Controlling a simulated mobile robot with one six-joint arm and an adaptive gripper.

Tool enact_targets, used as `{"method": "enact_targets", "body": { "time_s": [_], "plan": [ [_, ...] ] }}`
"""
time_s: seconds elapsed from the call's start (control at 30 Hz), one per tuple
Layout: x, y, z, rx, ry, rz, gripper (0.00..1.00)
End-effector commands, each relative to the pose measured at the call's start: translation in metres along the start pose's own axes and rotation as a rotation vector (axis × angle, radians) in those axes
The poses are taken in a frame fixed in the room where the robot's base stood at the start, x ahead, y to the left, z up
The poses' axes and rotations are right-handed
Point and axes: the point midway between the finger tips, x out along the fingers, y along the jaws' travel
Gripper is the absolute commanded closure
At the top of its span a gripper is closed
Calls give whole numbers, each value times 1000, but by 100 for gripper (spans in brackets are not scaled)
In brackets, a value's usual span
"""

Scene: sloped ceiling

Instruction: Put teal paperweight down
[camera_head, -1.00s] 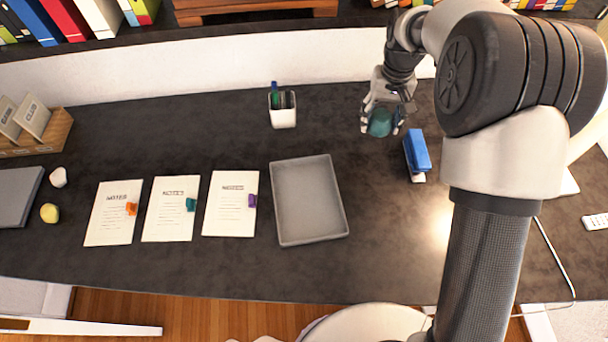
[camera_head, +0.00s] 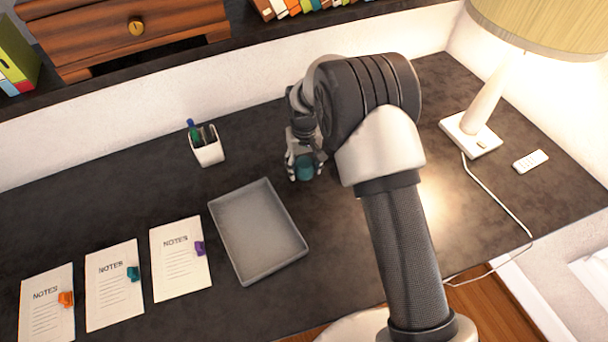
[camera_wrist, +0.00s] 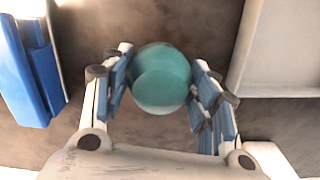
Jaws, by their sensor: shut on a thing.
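The teal paperweight (camera_head: 304,169) is a rounded, glossy piece held between the fingers of my gripper (camera_head: 303,172). In the wrist view the paperweight (camera_wrist: 162,78) sits between the two blue-padded fingers of my gripper (camera_wrist: 160,90), which are shut on it. The dark desk (camera_head: 130,185) shows beneath it. I cannot tell whether the paperweight touches the desk. It is to the right of the grey tray's far right corner.
The empty grey tray (camera_head: 226,240) lies left of my gripper. A pen cup (camera_head: 208,152) stands behind it. Notes sheets (camera_head: 112,295) with coloured clips lie at left. A blue stapler (camera_wrist: 38,70) shows in the wrist view. A lamp (camera_head: 480,105) and a remote (camera_head: 530,161) are at right.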

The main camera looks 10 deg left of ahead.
Motion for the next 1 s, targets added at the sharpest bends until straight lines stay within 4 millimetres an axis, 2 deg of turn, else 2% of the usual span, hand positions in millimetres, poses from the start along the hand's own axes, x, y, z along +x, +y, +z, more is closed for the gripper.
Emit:
{"method": "enact_targets", "body": {
  "time_s": [0.2, 0.3, 0.67, 0.7, 1.0],
  "plan": [
    [32, 0, 1, 0, -3, 0, 82],
    [41, 0, 0, 0, 0, 0, 82],
    [44, 0, 0, 0, 1, 0, 82],
    [44, 0, 0, 0, -1, 0, 45],
    [44, 0, 0, 0, -1, 0, 26]
  ]
}}
